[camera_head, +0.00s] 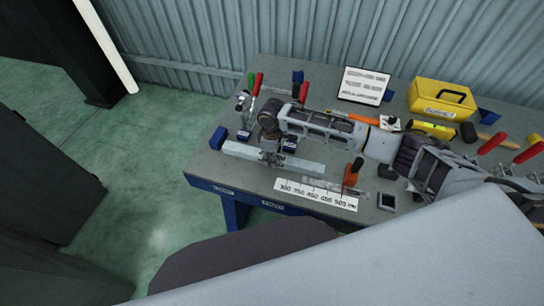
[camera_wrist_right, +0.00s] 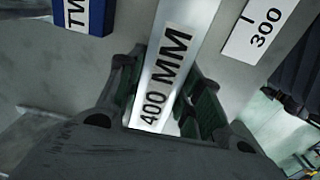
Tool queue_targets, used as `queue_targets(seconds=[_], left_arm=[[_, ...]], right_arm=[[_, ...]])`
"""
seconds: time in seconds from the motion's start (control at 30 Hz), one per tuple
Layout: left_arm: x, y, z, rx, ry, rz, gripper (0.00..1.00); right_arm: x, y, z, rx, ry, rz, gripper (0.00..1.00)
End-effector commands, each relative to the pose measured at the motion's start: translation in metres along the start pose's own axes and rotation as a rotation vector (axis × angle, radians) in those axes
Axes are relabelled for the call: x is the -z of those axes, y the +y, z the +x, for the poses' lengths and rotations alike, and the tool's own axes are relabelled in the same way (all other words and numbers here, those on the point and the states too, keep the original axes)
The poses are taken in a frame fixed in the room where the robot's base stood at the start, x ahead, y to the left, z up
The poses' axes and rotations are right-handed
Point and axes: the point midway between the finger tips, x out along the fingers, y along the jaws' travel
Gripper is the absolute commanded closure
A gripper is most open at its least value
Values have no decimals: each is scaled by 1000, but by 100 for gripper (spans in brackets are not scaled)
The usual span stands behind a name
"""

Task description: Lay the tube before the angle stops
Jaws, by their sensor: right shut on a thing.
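The tube is a pale grey square bar (camera_head: 305,165) at the front left of the bench. In the right wrist view it is marked 400 MM (camera_wrist_right: 165,75). My right gripper (camera_head: 271,158) comes down on it from above and is shut on it, with a dark finger on each side. I cannot tell whether the tube touches the bench. Blue blocks stand behind it, one at the left (camera_head: 218,138) and one behind the gripper (camera_head: 290,145); I cannot tell which parts are the angle stops. My left gripper is not in view.
A length scale (camera_head: 316,193) lies along the bench's front edge, with an orange-handled tool (camera_head: 352,172) near its right end. Red-handled clamps (camera_head: 257,84) stand at the back left. A yellow case (camera_head: 441,99) and a white sign (camera_head: 363,85) stand at the back.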

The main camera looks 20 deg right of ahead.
Motion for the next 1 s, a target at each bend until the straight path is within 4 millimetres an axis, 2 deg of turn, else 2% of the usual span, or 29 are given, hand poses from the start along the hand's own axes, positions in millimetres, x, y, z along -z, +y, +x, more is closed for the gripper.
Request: queue_targets(seconds=[0.4,0.43,0.57,0.6,1.0], left_arm=[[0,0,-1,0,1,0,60],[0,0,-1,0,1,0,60],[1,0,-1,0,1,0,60],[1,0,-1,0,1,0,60],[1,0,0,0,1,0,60]], right_arm=[[1,0,1,-1,3,0,100],[0,0,2,1,1,0,62],[0,0,2,0,1,0,45],[0,0,2,0,1,0,43],[0,0,0,0,1,-1,43]])
